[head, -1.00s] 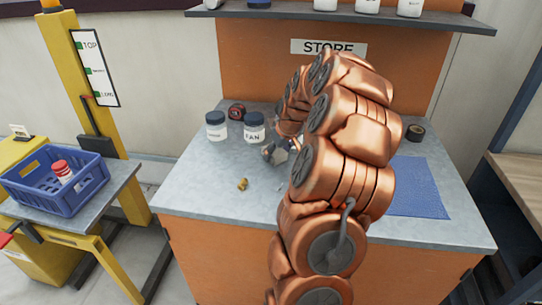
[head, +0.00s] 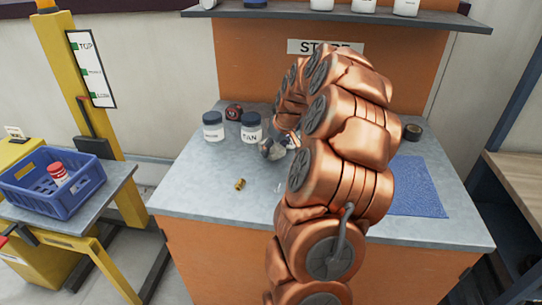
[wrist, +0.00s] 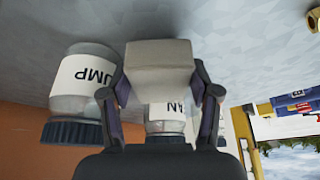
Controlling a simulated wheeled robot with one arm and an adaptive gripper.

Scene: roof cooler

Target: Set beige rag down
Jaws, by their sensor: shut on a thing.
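The beige rag (wrist: 160,68) shows in the wrist view as a pale, folded block between the two fingers of my gripper (wrist: 160,98). The fingers are closed on its sides. In the head view my gripper (head: 277,148) is low over the grey counter (head: 200,190), just right of the FAN jar, and my arm hides much of it. I cannot make out the rag clearly there. Whether the rag touches the counter cannot be told.
The FAN jar (head: 251,130) and another dark-lidded jar (head: 213,128) stand left of my gripper. A red tape measure (head: 234,112) lies behind them, a brass fitting (head: 239,184) in front. A blue mat (head: 420,190) lies right. The counter's front left is mostly clear.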

